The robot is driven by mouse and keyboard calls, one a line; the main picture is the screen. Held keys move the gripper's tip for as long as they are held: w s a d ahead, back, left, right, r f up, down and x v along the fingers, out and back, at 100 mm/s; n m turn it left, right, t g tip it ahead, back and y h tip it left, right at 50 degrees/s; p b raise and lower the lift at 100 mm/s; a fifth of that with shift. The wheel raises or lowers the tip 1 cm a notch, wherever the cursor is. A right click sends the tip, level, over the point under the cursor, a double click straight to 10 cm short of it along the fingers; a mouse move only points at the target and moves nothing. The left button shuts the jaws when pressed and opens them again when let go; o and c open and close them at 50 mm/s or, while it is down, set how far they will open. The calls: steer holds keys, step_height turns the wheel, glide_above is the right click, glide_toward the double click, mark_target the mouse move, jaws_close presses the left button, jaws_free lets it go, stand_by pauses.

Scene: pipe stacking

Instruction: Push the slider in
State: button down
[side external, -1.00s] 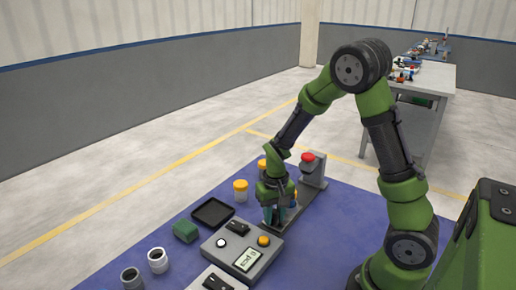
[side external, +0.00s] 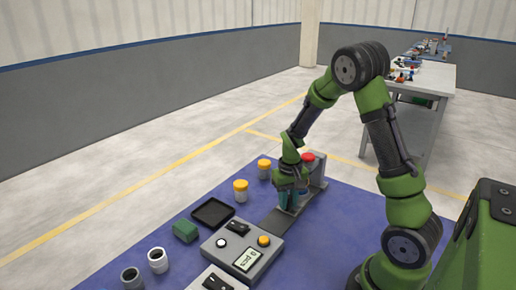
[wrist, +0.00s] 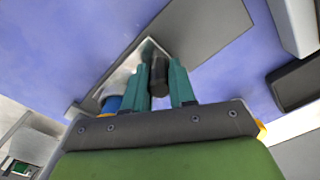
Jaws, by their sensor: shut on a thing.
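The slider's dark cylindrical handle (wrist: 159,78) stands between the two teal fingertips of my gripper (wrist: 158,84) in the wrist view. In the side view my gripper (side external: 291,200) is low over the far end of the grey slider rail (side external: 272,223), close in front of the red-topped grey stand (side external: 320,168). My gripper is shut on the handle. A pale metal plate shows beneath the fingers in the wrist view, with a blue round part (wrist: 110,103) beside the left finger. My gripper hides much of the slider in the side view.
Two jars with yellow lids (side external: 241,190) (side external: 264,168) stand left of the rail. A black tray (side external: 195,214), a green block (side external: 185,231) and a grey control box (side external: 226,254) lie nearer. White (side external: 158,262) and dark (side external: 131,279) pipe pieces stand at the front left.

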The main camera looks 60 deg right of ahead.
steer(key=c, duration=0.9)
jaws_free()
steer(key=shift+r, duration=0.1)
step_height(320, 180, up, 17)
steer(key=shift+f, duration=0.1)
